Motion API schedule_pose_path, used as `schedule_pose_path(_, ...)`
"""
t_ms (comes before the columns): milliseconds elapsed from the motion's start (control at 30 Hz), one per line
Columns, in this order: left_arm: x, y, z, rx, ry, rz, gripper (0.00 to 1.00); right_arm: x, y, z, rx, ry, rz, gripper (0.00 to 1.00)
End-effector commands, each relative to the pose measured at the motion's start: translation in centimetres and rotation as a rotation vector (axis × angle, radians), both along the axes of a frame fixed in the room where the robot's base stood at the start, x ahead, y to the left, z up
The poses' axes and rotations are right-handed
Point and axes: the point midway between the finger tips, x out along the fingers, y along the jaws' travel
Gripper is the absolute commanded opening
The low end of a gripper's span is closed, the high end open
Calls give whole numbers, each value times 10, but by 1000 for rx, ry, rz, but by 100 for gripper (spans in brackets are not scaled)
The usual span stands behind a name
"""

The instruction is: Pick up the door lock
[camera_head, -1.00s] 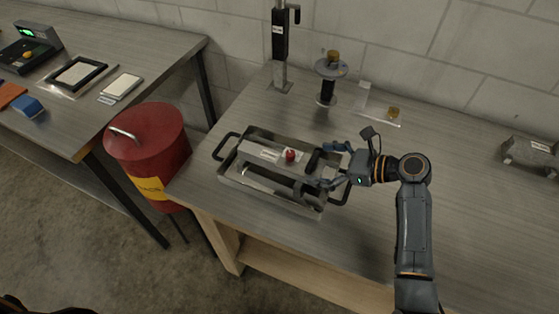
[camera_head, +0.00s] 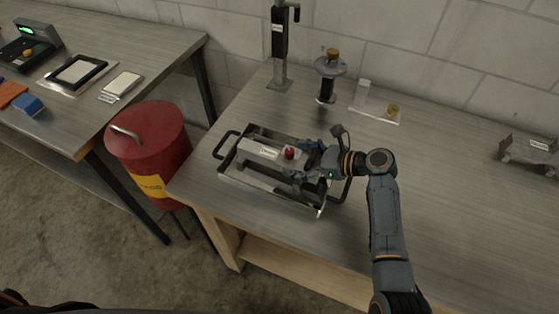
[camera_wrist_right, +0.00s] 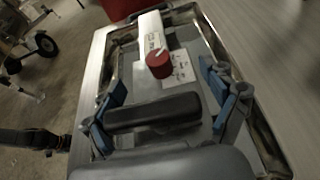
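The door lock appears to be the grey oblong unit (camera_head: 260,151) with a red knob (camera_head: 289,153), lying in a shallow metal tray (camera_head: 232,172). In the right wrist view the lock has a pale labelled body (camera_wrist_right: 150,30), the red knob (camera_wrist_right: 160,64) and a dark rounded handle (camera_wrist_right: 155,112). My right gripper (camera_head: 303,161) is over the right end of the lock, inside the tray's outline. Its blue-padded fingers stand wide apart on either side of the dark handle, with gaps visible. Whether they touch the lock's body is unclear. My left gripper is out of view.
The tray has black side handles and sits near the table's front left edge. A red bin (camera_head: 150,145) stands left; the table's right side is mostly clear.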

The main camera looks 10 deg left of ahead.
Motion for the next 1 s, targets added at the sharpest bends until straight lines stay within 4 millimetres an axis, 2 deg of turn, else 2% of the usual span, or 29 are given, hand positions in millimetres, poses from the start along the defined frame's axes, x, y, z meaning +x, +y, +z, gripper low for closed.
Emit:
schedule_pose_path(33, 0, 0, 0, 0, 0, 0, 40, 0, 0, 0, -1, 0, -1, 65)
schedule_pose_path(267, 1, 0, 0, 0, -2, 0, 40, 0, 0, -1, -1, 2, 1, 18)
schedule_pose_path(767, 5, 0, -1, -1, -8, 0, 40, 0, 0, 4, 0, -1, 1, 17)
schedule_pose_path(800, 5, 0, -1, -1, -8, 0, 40, 0, 0, 7, 1, -1, 0, 13)
schedule_pose_path(1000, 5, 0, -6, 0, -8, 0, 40, -3, -1, 37, 2, -6, 0, 11)
